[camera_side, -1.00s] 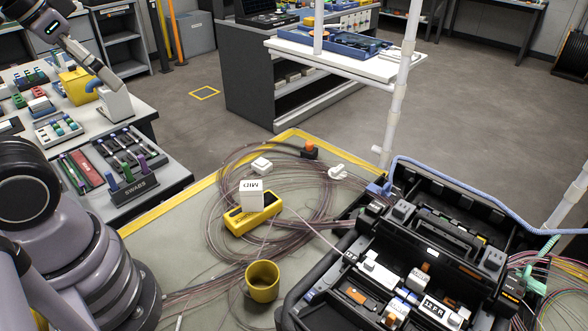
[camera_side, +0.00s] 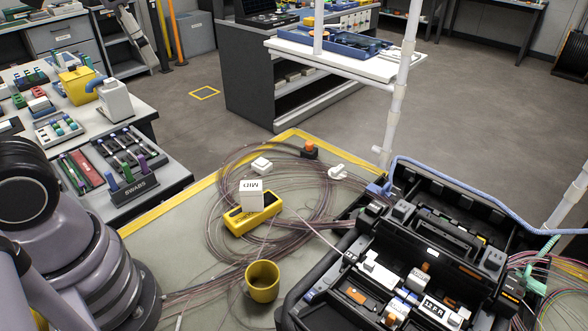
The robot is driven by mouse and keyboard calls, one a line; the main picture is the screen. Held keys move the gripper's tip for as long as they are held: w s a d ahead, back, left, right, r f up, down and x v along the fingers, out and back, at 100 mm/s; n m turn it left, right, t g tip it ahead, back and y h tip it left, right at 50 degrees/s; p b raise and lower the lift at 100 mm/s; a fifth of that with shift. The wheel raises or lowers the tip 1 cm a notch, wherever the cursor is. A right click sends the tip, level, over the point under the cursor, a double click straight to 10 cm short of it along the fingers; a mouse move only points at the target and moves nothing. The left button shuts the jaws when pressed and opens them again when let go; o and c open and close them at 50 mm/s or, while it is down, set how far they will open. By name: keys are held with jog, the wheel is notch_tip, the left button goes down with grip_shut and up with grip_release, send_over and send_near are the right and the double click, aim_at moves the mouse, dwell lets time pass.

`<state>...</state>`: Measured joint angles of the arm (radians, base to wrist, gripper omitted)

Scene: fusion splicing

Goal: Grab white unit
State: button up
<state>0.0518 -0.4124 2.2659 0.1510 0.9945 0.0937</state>
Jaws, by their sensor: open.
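A white box with upside-down lettering that looks like "MID" (camera_side: 251,194) sits on a yellow device (camera_side: 254,214) on the work mat. A smaller white block (camera_side: 261,165) lies just behind it, among the loose fibre. Several white pieces also lie in the open black case, including a block marked "12 F R" (camera_side: 434,308). I cannot tell which of these is the white unit. My gripper does not show in this view.
A yellow mug (camera_side: 262,281) stands in front of the yellow device. Coiled fibre (camera_side: 225,190) spreads around it. The open black case (camera_side: 290,312) fills the right front, near white upright pipes (camera_side: 397,100). A side bench with a swabs holder (camera_side: 134,190) is at the left.

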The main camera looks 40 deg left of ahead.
aim_at(260, 162)
jog(key=w+f+m+g+y, duration=0.35)
jog(key=w+f, duration=0.35)
jog(key=w, duration=0.5)
jog(key=w+f+m+g+y, duration=0.25)
jog(key=w+f+m, duration=0.35)
jog(key=w, duration=0.6)
jog(key=w+f+m+y, duration=0.1)
jog(key=w+f+y, duration=0.1)
jog(key=f, duration=0.6)
jog(key=w+d+f+m+y, duration=0.1)
jog(key=f+m+y, duration=0.1)
jog(key=f, duration=0.6)
jog(key=w+d+f+m+t+y, duration=0.1)
jog(key=w+f+m+y, duration=0.1)
jog(key=f, duration=0.6)
jog(key=shift+w+d+f, duration=0.15)
jog(key=shift+w+d, duration=0.1)
jog(key=shift+w, duration=0.05)
jog(key=x, duration=0.8)
jog(key=shift+d+f, duration=0.1)
jog(key=shift+f, duration=0.1)
jog(key=shift+x, duration=3.05)
jog(key=shift+r, duration=0.15)
jog(key=c, duration=1.3)
jog(key=shift+o, duration=0.2)
